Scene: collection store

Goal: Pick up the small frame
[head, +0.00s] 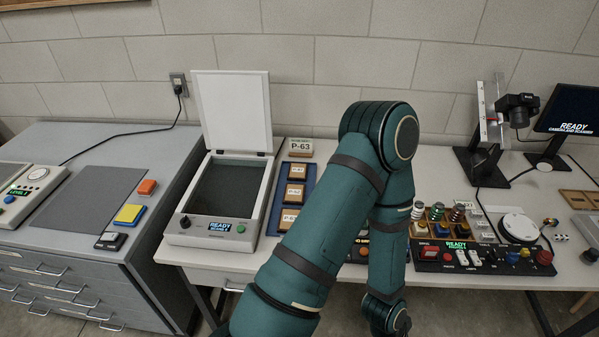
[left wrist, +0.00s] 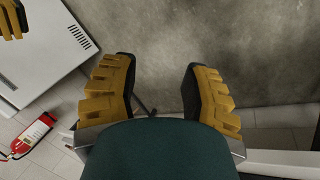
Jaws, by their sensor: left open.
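Three small wood-coloured frames with white labels lie in a column on a blue tray (head: 275,207) in the head view: a far frame (head: 297,164), a middle frame (head: 289,200) and a near frame (head: 284,225). A sign reading P-63 (head: 300,147) stands behind them. One teal arm of mine crosses the middle of the head view and covers part of the bench; its gripper does not show there. In the left wrist view my left gripper (left wrist: 158,78) is open with nothing between its fingers. A yellow ribbed piece, apparently part of my right gripper (left wrist: 10,20), shows at the top left corner.
An open-lidded scanner (head: 228,190) stands left of the tray. A grey drawer cabinet (head: 100,225) is further left. A control panel (head: 470,258) and camera stand (head: 490,120) are at right. The left wrist view shows a fire extinguisher (left wrist: 32,135) on the tiled floor.

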